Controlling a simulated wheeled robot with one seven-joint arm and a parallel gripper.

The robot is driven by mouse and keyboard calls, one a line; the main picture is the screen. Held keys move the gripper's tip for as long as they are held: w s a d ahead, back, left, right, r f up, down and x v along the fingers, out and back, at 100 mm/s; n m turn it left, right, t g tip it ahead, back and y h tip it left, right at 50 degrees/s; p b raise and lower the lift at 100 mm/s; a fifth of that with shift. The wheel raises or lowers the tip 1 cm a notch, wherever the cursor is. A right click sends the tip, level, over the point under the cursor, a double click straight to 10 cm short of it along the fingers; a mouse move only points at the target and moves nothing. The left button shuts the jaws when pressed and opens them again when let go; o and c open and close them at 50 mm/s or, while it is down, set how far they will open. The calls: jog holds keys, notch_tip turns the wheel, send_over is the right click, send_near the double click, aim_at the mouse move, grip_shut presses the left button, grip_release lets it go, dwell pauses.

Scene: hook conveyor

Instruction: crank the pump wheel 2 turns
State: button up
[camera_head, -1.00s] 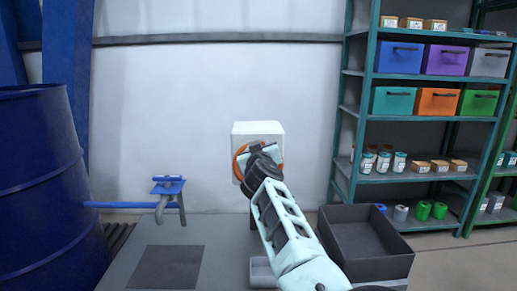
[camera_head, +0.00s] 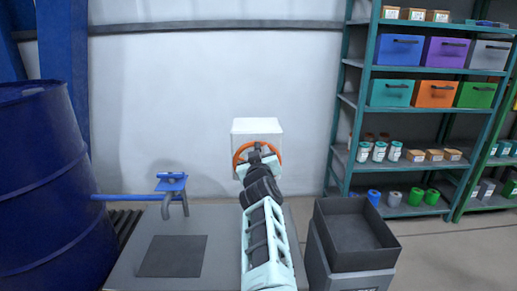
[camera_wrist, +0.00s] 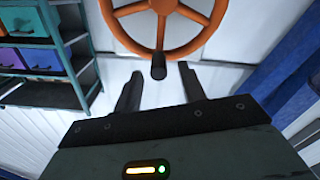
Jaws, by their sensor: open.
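The orange pump wheel (camera_head: 236,157) is on the front of a white box (camera_head: 257,127). My arm hides its lower middle in the head view. In the wrist view the wheel (camera_wrist: 117,30) shows its spokes and lower rim, with the top cut off. A dark crank knob (camera_wrist: 158,67) sits at the bottom of the rim. My gripper (camera_wrist: 160,76) is open, one finger on each side of the knob, with gaps on both sides. I cannot tell whether the fingertips reach as far as the knob. In the head view my gripper (camera_head: 257,152) is in front of the wheel.
A blue drum (camera_head: 40,190) stands at the left, beside a blue tap with a pipe (camera_head: 172,187). A dark open bin (camera_head: 390,257) stands right of the grey table (camera_head: 220,225). Shelves (camera_head: 359,100) with coloured boxes are behind it at the right.

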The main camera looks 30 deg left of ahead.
jog(key=shift+p+v, duration=1.9)
jog(key=shift+p, duration=1.5)
